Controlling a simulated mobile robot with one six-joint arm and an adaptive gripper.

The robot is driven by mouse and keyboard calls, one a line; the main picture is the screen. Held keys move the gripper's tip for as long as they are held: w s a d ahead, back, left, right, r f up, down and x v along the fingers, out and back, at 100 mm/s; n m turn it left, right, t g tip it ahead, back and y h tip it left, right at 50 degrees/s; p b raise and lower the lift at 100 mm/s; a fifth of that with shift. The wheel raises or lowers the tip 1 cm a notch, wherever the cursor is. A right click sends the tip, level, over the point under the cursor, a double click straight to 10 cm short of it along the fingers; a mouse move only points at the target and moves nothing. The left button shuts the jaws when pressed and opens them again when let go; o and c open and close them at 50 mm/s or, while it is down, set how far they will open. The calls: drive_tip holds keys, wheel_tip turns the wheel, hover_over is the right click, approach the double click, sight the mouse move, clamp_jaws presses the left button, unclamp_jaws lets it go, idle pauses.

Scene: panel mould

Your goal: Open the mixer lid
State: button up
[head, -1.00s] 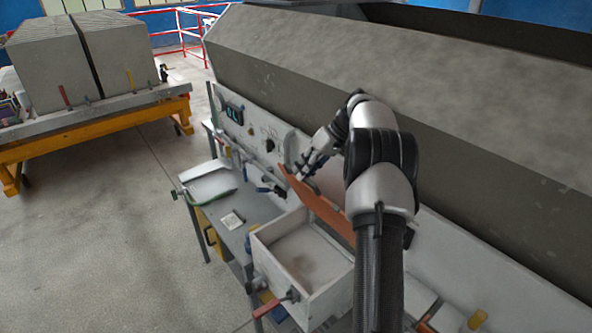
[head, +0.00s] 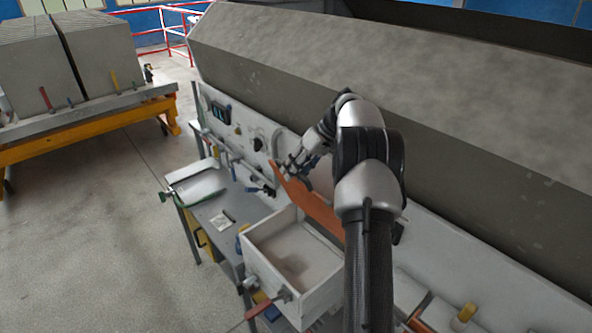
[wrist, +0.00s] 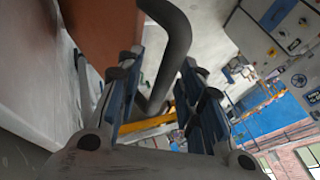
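The mixer (head: 262,271) is a white open-topped box on the bench, and its inside shows. Its orange lid (head: 318,209) stands raised and tilted along the box's back side. My gripper (head: 289,168) is at the lid's raised upper end. In the wrist view the lid (wrist: 100,25) fills the upper left, and its dark grey bent handle (wrist: 178,35) runs between the two fingers of my gripper (wrist: 162,65). The fingers are apart, with gaps beside the handle. My arm hides the right part of the lid.
A large grey panel mould (head: 400,95) stands behind the bench. A grey tray (head: 197,187) and a small pale block (head: 222,218) lie left of the mixer. An orange-framed table with concrete blocks (head: 100,50) stands far left. The floor between is clear.

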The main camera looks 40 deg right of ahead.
drive_tip(key=shift+r, duration=0.15)
wheel_tip(320, 180, up, 10)
idle(0.3)
idle(0.4)
